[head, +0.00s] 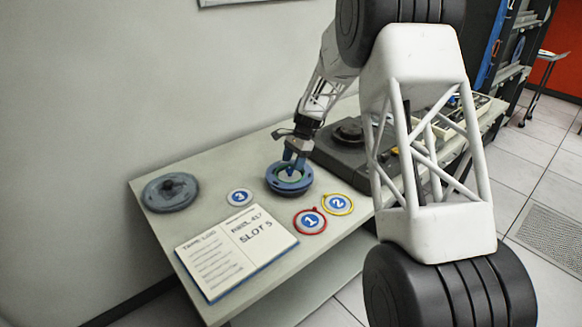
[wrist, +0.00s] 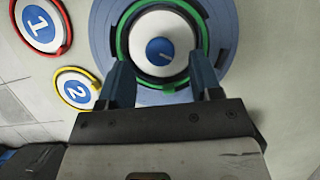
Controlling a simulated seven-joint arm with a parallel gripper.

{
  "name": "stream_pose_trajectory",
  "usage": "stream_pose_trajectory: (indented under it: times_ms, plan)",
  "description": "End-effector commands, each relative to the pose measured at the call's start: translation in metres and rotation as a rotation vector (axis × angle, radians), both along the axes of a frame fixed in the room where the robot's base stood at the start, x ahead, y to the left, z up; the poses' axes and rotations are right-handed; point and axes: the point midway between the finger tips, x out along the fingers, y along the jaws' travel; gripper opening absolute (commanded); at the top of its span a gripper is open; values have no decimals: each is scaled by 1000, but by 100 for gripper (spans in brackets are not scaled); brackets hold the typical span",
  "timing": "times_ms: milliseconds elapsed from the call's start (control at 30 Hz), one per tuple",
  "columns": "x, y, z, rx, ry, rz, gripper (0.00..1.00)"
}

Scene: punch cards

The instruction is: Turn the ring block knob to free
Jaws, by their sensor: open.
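The ring block (head: 289,188) is a blue round block on the table, below my gripper (head: 291,163) in the head view. In the wrist view the blue ring block (wrist: 103,40) has a green ring around a white round knob (wrist: 145,28) with a blue centre mark. My gripper (wrist: 162,72) is open. Its two blue fingers stand at the left and right of the knob's lower part in the wrist view. Nothing is seen between them but the knob, and I cannot tell if they touch it. No "free" marking is readable.
Discs numbered 1 (head: 310,221) and 2 (head: 338,204), rimmed red and yellow, lie close in front. Another blue numbered disc (head: 239,197) and an open log book (head: 236,253) lie left. A grey-blue round lid (head: 170,193) lies far left. A dark machine (head: 340,160) stands right.

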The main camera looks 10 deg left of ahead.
Motion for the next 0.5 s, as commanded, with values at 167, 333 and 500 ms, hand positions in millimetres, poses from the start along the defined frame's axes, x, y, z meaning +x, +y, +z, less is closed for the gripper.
stream_pose_trajectory:
  times_ms: [167,333,500]
  plan:
    - [-5,5,-16,-1,1,-1,59]
    - [-6,6,-22,-1,-1,0,59]
    - [-7,7,-23,-1,-1,0,59]
